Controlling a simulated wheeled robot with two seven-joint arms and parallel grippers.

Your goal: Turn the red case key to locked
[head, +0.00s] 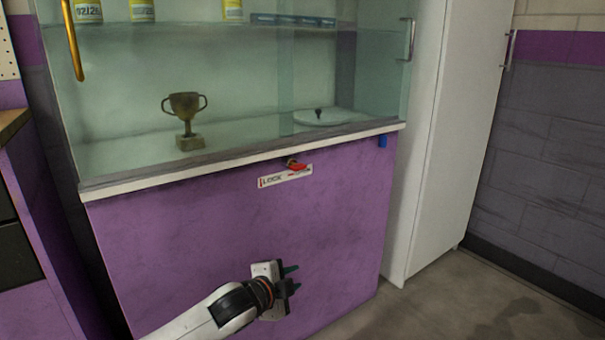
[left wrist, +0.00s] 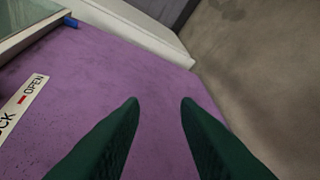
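The red case key (head: 297,166) sits in a brass lock under the white ledge of the glass case, just above a white label (head: 286,177) reading "LOCK" at its left end. The key's red handle points right and slightly down. In the left wrist view, part of the label (left wrist: 22,105) shows "OPEN" with a red mark; the key itself is out of that view. My left gripper (head: 292,278) is in front of the purple panel, below the key and apart from it. Its two dark green fingers (left wrist: 160,102) are spread with nothing between them. My right gripper is in neither view.
The glass case (head: 240,90) holds a trophy (head: 186,120) and a round white plate (head: 322,117). A blue tab (head: 383,141) hangs at the ledge's right. A white cabinet (head: 450,130) stands right.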

